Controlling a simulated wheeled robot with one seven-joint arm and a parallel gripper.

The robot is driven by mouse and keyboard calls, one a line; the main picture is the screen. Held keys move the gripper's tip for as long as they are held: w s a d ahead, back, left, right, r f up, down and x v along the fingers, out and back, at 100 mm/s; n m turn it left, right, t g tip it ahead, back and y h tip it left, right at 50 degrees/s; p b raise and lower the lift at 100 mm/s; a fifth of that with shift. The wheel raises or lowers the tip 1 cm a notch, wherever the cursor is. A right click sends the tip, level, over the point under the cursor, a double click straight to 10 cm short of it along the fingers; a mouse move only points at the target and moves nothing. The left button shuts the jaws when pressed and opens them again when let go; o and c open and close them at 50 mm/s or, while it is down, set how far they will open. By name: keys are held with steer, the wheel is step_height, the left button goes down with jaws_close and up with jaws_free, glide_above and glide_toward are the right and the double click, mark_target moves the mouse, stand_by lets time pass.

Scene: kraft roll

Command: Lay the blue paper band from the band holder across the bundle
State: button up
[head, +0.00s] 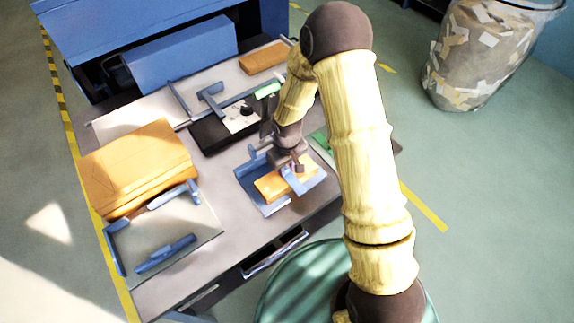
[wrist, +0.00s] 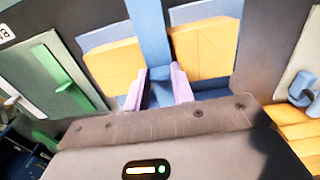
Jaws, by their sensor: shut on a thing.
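The orange bundle (head: 268,187) lies in a shallow blue tray (head: 246,188) on the bench. My gripper (head: 290,167) is low over the bundle, shut on the blue paper band (head: 293,182). In the wrist view, the band (wrist: 148,30) runs away from between the two pinkish fingertips (wrist: 160,85), over the middle of the bundle. Orange shows on both sides of it (wrist: 205,50). I cannot tell whether the band touches the bundle all along. The band's near end is hidden by my gripper. I cannot make out the band holder for certain.
A big orange stack (head: 135,165) stands at the left of the bench. A plate with blue fittings (head: 165,250) lies in front of it. A black device (head: 210,135) stands behind the tray. A green part (wrist: 62,70) is beside the tray. A scrap bin (head: 485,55) stands at the back right.

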mark_target(287, 174)
steer(key=shift+f, duration=0.1)
steer(key=o, duration=1)
steer(key=shift+c, duration=0.2)
step_height(287, 174, up, 12)
steer(key=b, duration=0.1)
stand_by(0.4)
